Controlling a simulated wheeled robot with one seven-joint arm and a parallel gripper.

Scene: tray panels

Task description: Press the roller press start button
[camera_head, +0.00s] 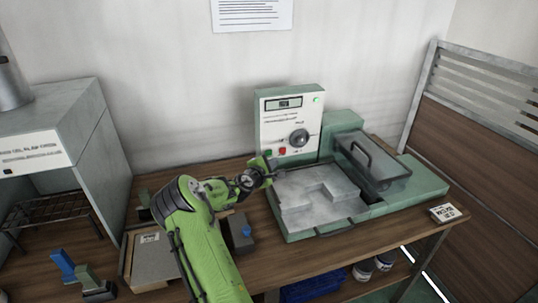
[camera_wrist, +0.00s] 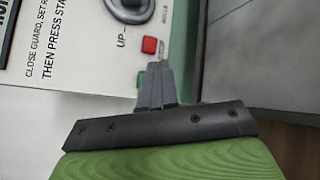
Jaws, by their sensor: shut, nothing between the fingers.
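The roller press (camera_head: 405,200) is a green machine on the wooden bench. Its upright control panel (camera_head: 270,128) has a display, a lit green lamp, a dark knob (camera_head: 299,137) and two small buttons below. The red button (camera_head: 282,151) and the green button (camera_head: 267,153) sit side by side; the wrist view also shows the red button (camera_wrist: 149,45) and the green button (camera_wrist: 141,79). My gripper (camera_head: 272,164) is shut and empty before the lower panel. Its fingertips (camera_wrist: 159,66) overlap the green button's edge in the wrist view. I cannot tell whether they touch it.
A dark guard with a handle (camera_head: 372,160) covers the press's right part, beside a grey stepped plate (camera_head: 315,190). A grey oven-like box (camera_head: 60,140) stands left. A brown tray (camera_head: 150,262) and small blocks lie near my arm.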

